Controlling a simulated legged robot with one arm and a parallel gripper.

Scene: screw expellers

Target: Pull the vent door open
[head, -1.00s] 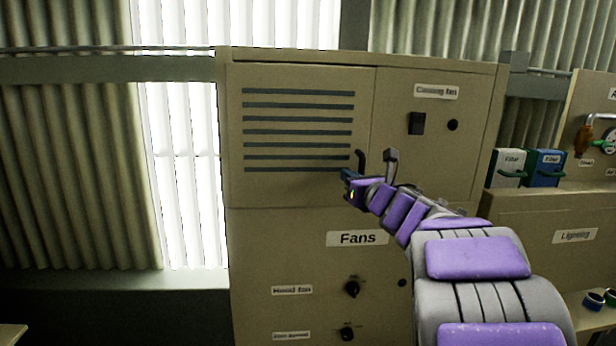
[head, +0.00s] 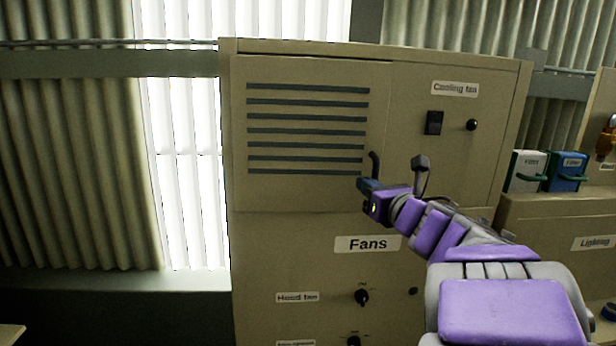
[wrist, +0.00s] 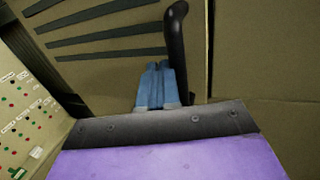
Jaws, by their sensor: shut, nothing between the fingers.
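The vent door (head: 310,192) is a beige panel with several dark horizontal slats at the upper left of the cabinet. It looks about flush with the cabinet front; I cannot tell whether there is a small gap. Its dark upright handle (head: 374,160) is near its lower right edge and shows in the wrist view (wrist: 177,35). My gripper (head: 366,186) is shut and empty at the handle's lower end. In the wrist view its blue fingers (wrist: 161,84) are together just left of the handle, overlapping the door's face. I cannot tell whether they touch the handle.
White (head: 529,170) and blue (head: 568,172) filter boxes stand on the right ledge. A panel with coloured buttons (wrist: 25,125) is at left in the wrist view.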

